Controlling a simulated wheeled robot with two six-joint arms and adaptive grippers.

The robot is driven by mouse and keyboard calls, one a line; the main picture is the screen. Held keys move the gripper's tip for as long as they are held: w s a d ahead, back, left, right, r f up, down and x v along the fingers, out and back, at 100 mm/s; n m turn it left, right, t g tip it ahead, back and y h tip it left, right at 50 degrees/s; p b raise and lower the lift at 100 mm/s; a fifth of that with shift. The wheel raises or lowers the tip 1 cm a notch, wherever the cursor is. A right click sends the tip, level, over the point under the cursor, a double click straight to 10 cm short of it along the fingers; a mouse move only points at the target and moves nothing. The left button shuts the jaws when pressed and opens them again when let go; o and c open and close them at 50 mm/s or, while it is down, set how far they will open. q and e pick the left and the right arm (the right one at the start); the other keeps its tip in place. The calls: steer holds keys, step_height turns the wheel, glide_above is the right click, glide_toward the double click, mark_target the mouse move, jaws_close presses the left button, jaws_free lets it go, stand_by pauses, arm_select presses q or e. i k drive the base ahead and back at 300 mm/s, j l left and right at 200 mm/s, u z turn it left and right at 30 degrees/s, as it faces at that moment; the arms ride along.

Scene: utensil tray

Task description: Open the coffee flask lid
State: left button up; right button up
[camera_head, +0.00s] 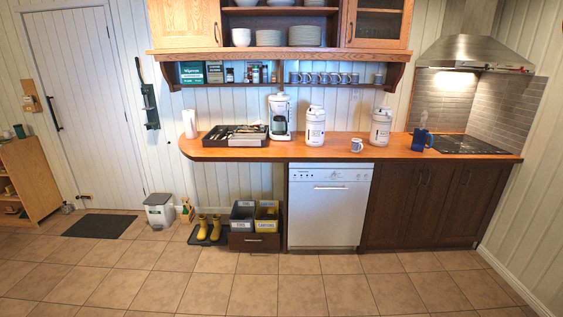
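Two white flasks stand upright on the wooden counter. One flask (315,127) is right of the coffee machine, and the other flask (381,127) is further right. Both have a light top with some dark detail; at this size I cannot tell which one holds coffee or whether either lid is open. Neither of my grippers shows in the head view.
A dishwasher (328,215) is below. Open tiled floor (330,290) lies in front; boots (203,227) and bins stand left.

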mark_target(317, 111)
steer(key=i+l+z, duration=0.15)
steer(key=i+z, duration=0.2)
steer(key=i, duration=0.2)
steer(key=i+z, duration=0.4)
steer(key=i+j+z, duration=0.15)
steer(key=i+z, duration=0.2)
steer(key=i, duration=0.3)
steer(key=i+l+u, duration=0.25)
steer(key=i+u, duration=0.15)
steer(key=i+l+u, duration=0.75)
steer(key=i+l, duration=0.2)
steer(key=l, duration=0.1)
